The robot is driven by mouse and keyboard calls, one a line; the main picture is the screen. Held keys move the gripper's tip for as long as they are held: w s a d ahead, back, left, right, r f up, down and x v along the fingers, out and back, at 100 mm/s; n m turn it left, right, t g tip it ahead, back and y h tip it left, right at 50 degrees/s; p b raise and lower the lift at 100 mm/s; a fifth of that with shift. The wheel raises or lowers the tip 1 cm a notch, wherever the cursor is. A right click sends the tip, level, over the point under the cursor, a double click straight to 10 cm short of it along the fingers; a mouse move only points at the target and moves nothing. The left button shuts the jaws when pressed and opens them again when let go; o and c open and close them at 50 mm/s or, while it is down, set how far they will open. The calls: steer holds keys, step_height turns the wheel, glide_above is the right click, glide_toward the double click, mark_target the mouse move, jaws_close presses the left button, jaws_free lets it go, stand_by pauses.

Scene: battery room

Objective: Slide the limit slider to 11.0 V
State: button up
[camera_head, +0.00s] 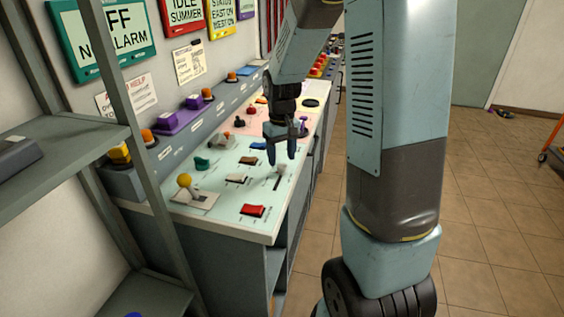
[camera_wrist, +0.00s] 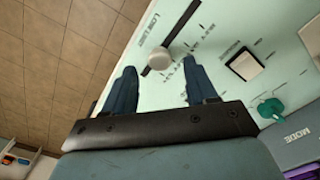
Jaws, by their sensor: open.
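The limit slider has a pale round knob (camera_wrist: 159,60) on a dark straight slot (camera_wrist: 182,24) in the pale green panel. In the wrist view the knob sits near the slot's lower-left end, and most of the slot runs up and right. In the head view the knob (camera_head: 281,169) is just below my gripper (camera_head: 281,157). My gripper (camera_wrist: 158,68) points down with its two blue fingers apart, one on each side of the knob in the picture. I see no contact with it. The scale marks beside the slot are too small to read.
A red rocker switch (camera_head: 253,211), a yellow-knobbed lever (camera_head: 185,181) and a teal knob (camera_head: 202,163) stand on the same panel. A white-topped switch (camera_wrist: 244,64) lies right of the slider in the wrist view. The bench's edge drops to the tiled floor (camera_wrist: 60,50).

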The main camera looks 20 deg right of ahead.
mark_target(282, 165)
step_height(282, 165, up, 10)
steer(key=shift+r, duration=0.25)
stand_by(0.5)
steer(key=s+r+m+t, duration=0.1)
steer(key=s+r, duration=0.3)
steer(key=s, duration=0.7)
steer(key=s+a+r+t, duration=0.1)
steer(key=s+r+t, duration=0.3)
steer(key=s, duration=0.7)
steer(key=shift+a+r+m+t, duration=0.15)
steer(key=shift+r+m+t, duration=0.2)
steer(key=shift+r, duration=0.4)
